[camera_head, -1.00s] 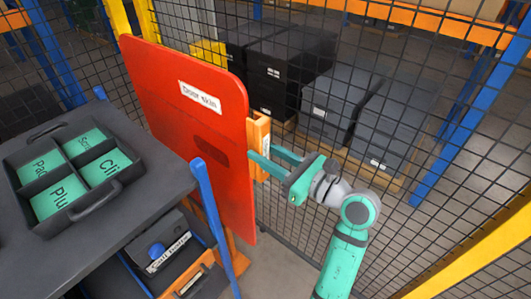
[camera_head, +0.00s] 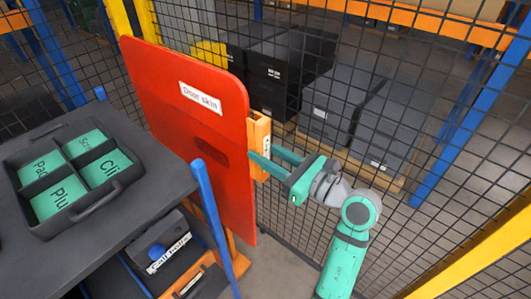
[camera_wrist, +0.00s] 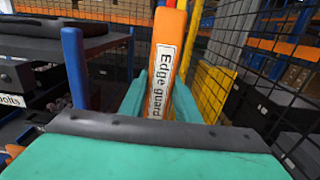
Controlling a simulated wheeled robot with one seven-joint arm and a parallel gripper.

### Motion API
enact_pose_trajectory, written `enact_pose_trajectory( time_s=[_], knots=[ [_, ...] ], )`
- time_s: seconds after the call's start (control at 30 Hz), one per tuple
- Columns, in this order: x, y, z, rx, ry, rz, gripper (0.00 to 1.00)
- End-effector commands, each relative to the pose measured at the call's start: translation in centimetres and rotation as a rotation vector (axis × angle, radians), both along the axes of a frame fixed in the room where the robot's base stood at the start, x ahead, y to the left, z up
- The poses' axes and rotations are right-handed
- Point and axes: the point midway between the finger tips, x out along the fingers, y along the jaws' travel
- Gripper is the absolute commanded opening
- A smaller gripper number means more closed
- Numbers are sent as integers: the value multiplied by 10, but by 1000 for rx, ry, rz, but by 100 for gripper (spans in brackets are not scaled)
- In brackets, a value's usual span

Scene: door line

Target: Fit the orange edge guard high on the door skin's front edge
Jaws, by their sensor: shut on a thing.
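The red door skin (camera_head: 190,105) stands upright with a white label near its top. The orange edge guard (camera_head: 260,135) is upright at the door skin's right-hand front edge, on its upper half. It seems to touch or overlap the edge, but I cannot tell whether it is seated. My gripper (camera_head: 262,162) is shut on the guard's lower part, with one teal finger on each side. In the wrist view the guard (camera_wrist: 165,50) stands between the fingers, its "Edge guard" label facing the camera. It hides most of the door skin there.
A dark table (camera_head: 110,215) at left holds a black tray (camera_head: 95,211) with teal-lined compartments. A blue post (camera_head: 215,215) rises beside the door skin. Black mesh fencing (camera_head: 430,150) stands behind and to the right, with dark boxes (camera_head: 345,100) beyond it.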

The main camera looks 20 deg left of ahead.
Motion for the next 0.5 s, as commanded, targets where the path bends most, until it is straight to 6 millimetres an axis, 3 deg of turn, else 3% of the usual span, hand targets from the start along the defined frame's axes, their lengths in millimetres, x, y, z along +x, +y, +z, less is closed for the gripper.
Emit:
enact_pose_trajectory(
  time_s=[0.5],
  knots=[
    [2,6,0,0,0,0,2]
  ],
)
